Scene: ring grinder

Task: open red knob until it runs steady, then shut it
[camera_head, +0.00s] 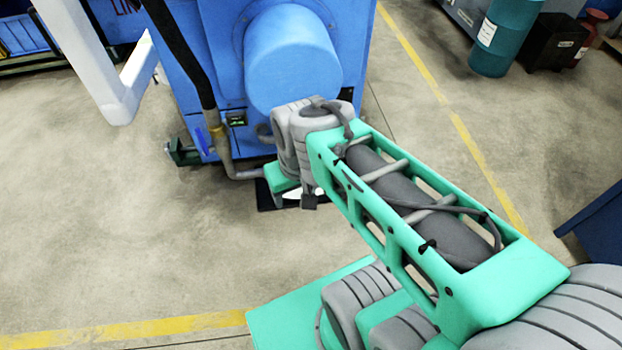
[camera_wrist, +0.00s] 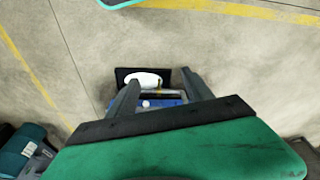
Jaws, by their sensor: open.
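No red knob can be made out in either view. The blue machine (camera_head: 350,50) with its large blue cylinder (camera_head: 292,62) stands at the top of the head view, and my wrist is in front of its lower part. My gripper (camera_wrist: 159,80) shows in the wrist view with its two dark fingers apart and nothing gripped. Beyond the fingers lie a dark plate, a white rounded piece (camera_wrist: 143,80) and a bit of blue with a small pale spot; I cannot tell what these are. In the head view my fingers are mostly hidden by the wrist.
A white frame (camera_head: 110,85) stands at the left. A teal drum (camera_head: 505,38), a black box (camera_head: 553,42) and a red canister (camera_head: 590,30) stand at the top right. Concrete floor is open at left.

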